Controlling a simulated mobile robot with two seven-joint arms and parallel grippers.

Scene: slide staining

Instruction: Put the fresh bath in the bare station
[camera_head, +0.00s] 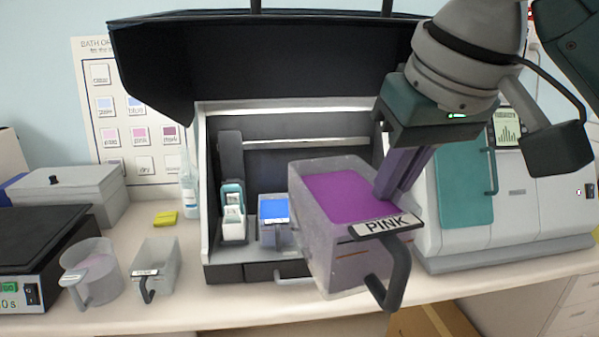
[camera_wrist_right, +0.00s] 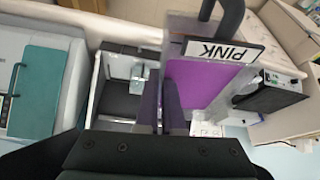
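The fresh bath is a clear box of magenta liquid (camera_head: 330,262) with a PINK label and a dark handle. It also shows in the wrist view (camera_wrist_right: 196,84). My right gripper (camera_head: 388,188) has its fingers together at the bath's right wall, seemingly pinching it, and the bath hangs in front of the stainer, above the counter. The stainer (camera_head: 218,272) is an open black-hooded bay. A blue bath (camera_head: 273,209) stands inside, beside a teal-and-white slide holder (camera_head: 232,212). The bay's right part is hidden behind the pink bath, so I cannot see a bare station. My left gripper is out of view.
Two clear handled containers, a round one (camera_head: 92,272) and a square one (camera_head: 156,268), stand on the left of the counter (camera_head: 215,318). A black-topped device (camera_head: 35,250) is farther left. A white-and-teal machine (camera_head: 520,215) stands close on the right. The raised hood (camera_head: 260,60) overhangs the bay.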

